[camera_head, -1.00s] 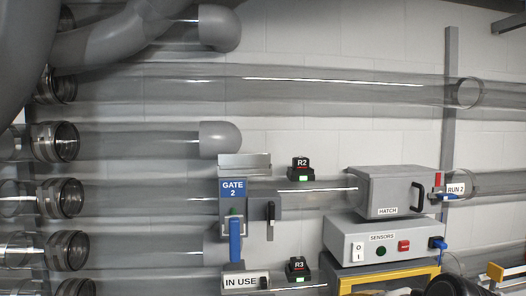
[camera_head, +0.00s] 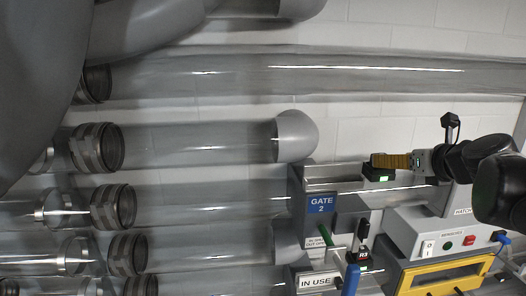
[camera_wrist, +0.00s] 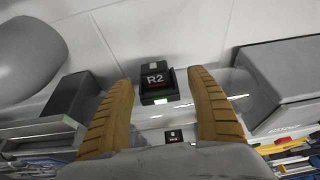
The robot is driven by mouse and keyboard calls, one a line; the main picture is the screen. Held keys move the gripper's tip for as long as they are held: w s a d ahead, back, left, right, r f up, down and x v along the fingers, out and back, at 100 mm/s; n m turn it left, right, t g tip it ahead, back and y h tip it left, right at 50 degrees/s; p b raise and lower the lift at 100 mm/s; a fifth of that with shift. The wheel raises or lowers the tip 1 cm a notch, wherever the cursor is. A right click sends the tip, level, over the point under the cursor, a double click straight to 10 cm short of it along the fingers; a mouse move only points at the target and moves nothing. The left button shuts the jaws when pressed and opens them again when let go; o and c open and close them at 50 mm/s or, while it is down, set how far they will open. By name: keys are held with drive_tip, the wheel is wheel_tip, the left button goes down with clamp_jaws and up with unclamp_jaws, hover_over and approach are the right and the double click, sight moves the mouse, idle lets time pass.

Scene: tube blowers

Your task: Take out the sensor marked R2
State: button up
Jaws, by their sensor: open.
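The sensor marked R2 is a small black block with a green light, on the clear tube to the right of the GATE 2 unit (camera_head: 321,204). In the wrist view the R2 sensor (camera_wrist: 157,84) shows its label and green light. My gripper (camera_wrist: 163,85) is open, with its two yellow ribbed fingers on either side of the sensor in that picture; I cannot tell whether they touch it. In the head view my gripper (camera_head: 376,161) is at the sensor (camera_head: 380,174), hiding its upper part and label. The green light remains visible.
Sensor R3 (camera_head: 357,257) sits on the tube below, near the blue gate lever (camera_head: 351,279). The grey hatch box (camera_head: 405,238) stands right of R2, partly behind my arm. The yellow-framed unit (camera_head: 445,277) is below. Clear tubes run along the white wall.

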drive_tip(key=shift+w+a+f, duration=0.1)
drive_tip(key=shift+w+a, duration=0.1)
drive_tip(key=shift+w, duration=0.15)
drive_tip(key=p+x, duration=0.1)
drive_tip(key=x, duration=0.4)
drive_tip(key=shift+a, duration=0.2)
drive_tip(key=shift+s+a, duration=0.1)
drive_tip(key=shift+s, duration=0.1)
drive_tip(key=c, duration=1.3)
